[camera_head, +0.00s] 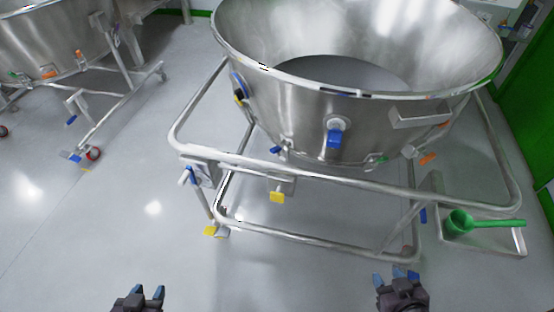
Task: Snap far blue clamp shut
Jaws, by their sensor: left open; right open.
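A large steel bowl (300,115) sits in a tubular frame. One blue clamp (238,80) is on the bowl's left side, close to a dark and yellow part. Another blue clamp (335,139) hangs on the bowl's front below a round fitting. Whether either clamp is open or shut is too small to tell. My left gripper (147,292) is open and empty at the bottom left, well short of the frame. My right gripper (395,276) is open and empty at the bottom right, apart from the bowl and clamps.
The frame's front rail (340,181) runs between my grippers and the bowl. Yellow pedals (277,197) and blue levers hang around it. A green scoop (485,223) lies in a steel tray (510,245) at right. Another bowl on a wheeled frame (110,107) stands at left. The floor at left is clear.

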